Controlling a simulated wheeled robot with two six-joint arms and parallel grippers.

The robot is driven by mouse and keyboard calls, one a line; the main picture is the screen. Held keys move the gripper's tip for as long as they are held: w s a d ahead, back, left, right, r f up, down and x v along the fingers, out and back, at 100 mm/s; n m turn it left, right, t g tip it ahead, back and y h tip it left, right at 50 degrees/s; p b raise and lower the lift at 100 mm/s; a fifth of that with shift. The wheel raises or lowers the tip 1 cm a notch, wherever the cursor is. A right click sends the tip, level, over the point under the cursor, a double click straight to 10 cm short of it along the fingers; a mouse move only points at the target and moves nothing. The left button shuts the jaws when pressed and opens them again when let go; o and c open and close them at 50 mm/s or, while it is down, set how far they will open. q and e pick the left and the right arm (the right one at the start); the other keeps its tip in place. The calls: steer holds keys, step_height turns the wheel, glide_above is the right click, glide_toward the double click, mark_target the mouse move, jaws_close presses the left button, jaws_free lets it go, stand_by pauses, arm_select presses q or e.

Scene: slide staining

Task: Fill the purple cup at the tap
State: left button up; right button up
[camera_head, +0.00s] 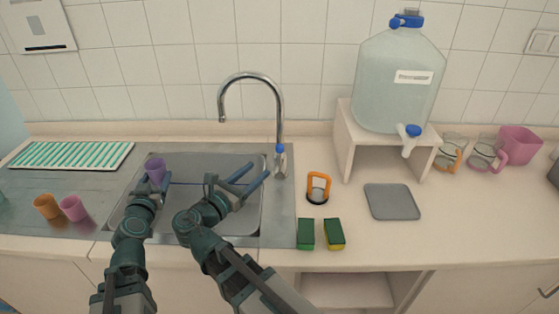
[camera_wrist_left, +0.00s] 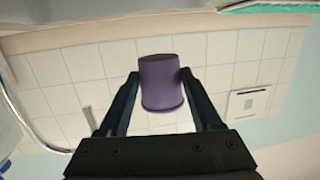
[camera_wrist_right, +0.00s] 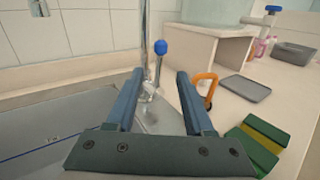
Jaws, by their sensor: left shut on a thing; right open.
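The purple cup (camera_head: 155,169) is held over the left part of the sink. My left gripper (camera_wrist_left: 160,80) is shut on the purple cup (camera_wrist_left: 161,84), which sits between its two fingers in the left wrist view. The tap (camera_head: 279,110) stands behind the sink's right side, its spout (camera_head: 222,118) arching left over the basin. A blue-topped tap handle (camera_head: 280,150) is at its base; it also shows in the right wrist view (camera_wrist_right: 160,48). My right gripper (camera_head: 256,179) is open and empty, over the sink's right side, its fingers pointing toward the handle.
The sink (camera_head: 262,212) lies under both grippers. Orange (camera_head: 46,206) and pink (camera_head: 72,208) cups stand at left near a green-striped rack (camera_head: 70,155). An orange-handled item (camera_head: 318,188), sponges (camera_head: 306,234), a grey mat (camera_head: 391,202) and a water jug (camera_head: 397,85) on a stand are right.

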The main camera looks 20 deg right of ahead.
mark_target(279, 152)
steer(key=shift+f, duration=0.3)
steer(key=x, duration=1.2)
jaws_close()
steer(key=shift+w+r, duration=0.1)
steer(key=shift+w, duration=0.05)
stand_by(1.0)
